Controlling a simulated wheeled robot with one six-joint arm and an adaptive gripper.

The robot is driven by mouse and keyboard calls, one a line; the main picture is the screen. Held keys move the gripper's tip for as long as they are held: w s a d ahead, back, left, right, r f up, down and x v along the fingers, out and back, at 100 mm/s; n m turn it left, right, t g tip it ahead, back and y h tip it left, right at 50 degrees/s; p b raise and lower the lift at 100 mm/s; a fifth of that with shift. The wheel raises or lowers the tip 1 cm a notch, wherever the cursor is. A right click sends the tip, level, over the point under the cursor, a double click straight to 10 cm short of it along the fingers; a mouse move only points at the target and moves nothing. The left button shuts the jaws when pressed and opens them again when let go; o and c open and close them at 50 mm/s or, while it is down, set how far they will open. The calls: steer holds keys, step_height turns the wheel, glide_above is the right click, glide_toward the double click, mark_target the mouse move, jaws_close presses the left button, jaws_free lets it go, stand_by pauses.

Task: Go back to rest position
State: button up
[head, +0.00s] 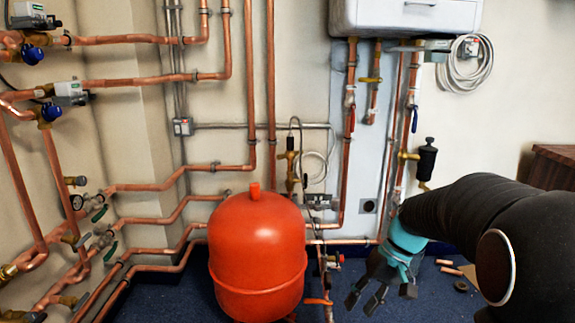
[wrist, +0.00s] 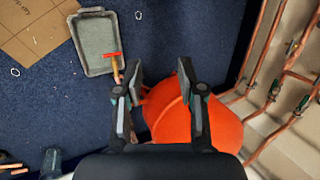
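My gripper (head: 378,287) is at the lower right of the head view, at the end of my black arm, to the right of the red tank. In the wrist view my gripper (wrist: 162,82) has its two fingers spread apart. Nothing shows between the fingertips except the floor and part of the red tank behind them. My gripper is open and empty.
The red tank (head: 257,262) stands on the blue floor, also in the wrist view (wrist: 200,120). Copper pipes (head: 150,187) line the walls. A white boiler (head: 405,17) hangs above. A grey tray (wrist: 94,45) and cardboard (wrist: 35,30) lie on the floor.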

steer(key=s+r+t+h+p, duration=0.2)
steer(key=s+r, duration=0.3)
steer(key=s, duration=0.4)
steer(key=s+r+t+h+p, duration=0.2)
steer(key=s+r+t, duration=0.3)
steer(key=s, duration=0.4)
steer(key=shift+a+m+h, duration=0.15)
steer(key=shift+m+h, duration=0.15)
steer(key=shift+h, duration=0.3)
